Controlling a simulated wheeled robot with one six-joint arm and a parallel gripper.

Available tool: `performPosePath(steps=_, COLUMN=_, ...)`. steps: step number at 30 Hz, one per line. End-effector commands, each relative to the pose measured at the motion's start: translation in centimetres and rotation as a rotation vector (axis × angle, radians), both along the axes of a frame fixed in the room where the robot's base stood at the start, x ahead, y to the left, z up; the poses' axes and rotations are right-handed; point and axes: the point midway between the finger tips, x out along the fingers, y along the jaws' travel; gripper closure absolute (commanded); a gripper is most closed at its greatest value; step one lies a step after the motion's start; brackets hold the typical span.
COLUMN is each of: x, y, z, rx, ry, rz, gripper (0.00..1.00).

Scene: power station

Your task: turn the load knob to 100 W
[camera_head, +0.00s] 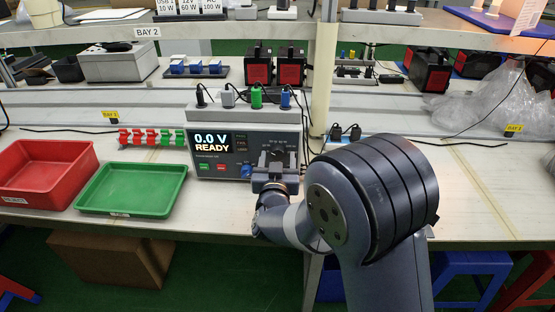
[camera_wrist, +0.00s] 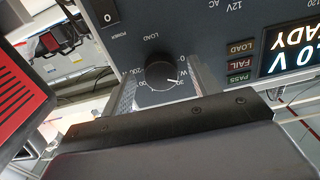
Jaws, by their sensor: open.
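The load knob (camera_wrist: 162,75) is a round black dial on the tester's dark panel, under the word LOAD. Its white pointer mark points to the lower right in the wrist view, near a small number that I cannot read surely. The tester (camera_head: 220,158) stands on the bench and its display reads 0.0 V READY. In the wrist view my gripper (camera_wrist: 163,82) is open, with one finger on each side of the knob; contact cannot be told.
A green tray (camera_head: 130,188) and a red bin (camera_head: 45,170) stand left of the tester. Colored connectors (camera_head: 152,138) sit in a rack behind them. A pale post (camera_head: 323,75) rises behind my arm.

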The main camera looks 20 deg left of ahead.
Motion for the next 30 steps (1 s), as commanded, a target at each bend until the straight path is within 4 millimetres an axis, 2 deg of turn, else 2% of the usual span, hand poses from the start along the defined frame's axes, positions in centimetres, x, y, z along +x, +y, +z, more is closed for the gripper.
performPosePath(steps=7, x=0.06, y=0.01, z=0.01, rx=0.000, ry=0.000, rz=0.000, gripper=0.43)
performPosePath(steps=23, x=0.03, y=0.01, z=0.02, rx=0.000, ry=0.000, rz=0.000, gripper=0.86)
performPosePath(steps=30, x=0.03, y=0.02, z=-0.08, rx=0.020, ry=0.004, rz=0.000, gripper=0.86)
